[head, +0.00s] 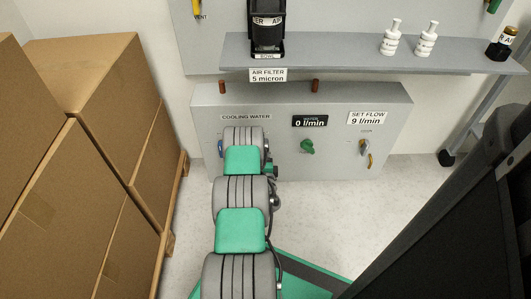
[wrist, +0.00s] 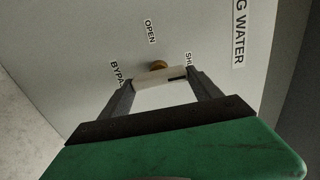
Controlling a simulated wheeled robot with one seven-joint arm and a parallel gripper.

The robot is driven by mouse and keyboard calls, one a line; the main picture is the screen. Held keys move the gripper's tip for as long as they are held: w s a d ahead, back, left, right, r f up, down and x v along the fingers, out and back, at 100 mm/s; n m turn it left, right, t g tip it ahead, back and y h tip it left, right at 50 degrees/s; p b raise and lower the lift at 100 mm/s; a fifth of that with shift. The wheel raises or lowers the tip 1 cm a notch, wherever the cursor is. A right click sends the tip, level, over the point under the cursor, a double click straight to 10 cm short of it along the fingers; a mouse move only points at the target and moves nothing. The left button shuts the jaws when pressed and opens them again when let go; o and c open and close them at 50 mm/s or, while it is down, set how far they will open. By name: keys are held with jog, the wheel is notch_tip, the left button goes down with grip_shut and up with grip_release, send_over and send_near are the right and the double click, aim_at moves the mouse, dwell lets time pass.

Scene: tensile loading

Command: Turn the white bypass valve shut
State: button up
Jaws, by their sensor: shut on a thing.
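The white bypass valve handle (wrist: 160,93) shows in the wrist view as a pale block between my two fingers, with a brass stem (wrist: 158,65) behind it at the panel. My gripper (wrist: 160,79) is shut on the handle, one finger against each end. The labels BYPASS, OPEN and SHUT stand around the stem; SHUT is partly hidden by the right finger. The handle lies across the view, tilted slightly up to the right. In the head view my arm hides the valve and gripper in front of the cooling water panel (head: 340,105).
A green knob (head: 307,146) and a metal lever (head: 364,147) sit farther right on the panel. A blue part (head: 220,147) shows left of my arm. Stacked cardboard boxes (head: 95,70) stand close on the left. A grey shelf (head: 350,52) overhangs the panel.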

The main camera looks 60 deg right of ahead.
jog(key=o, duration=1.4)
jog(key=p+v, duration=0.3)
jog(key=v, duration=0.4)
jog(key=shift+s+a, duration=0.2)
jog(key=shift+a, duration=0.15)
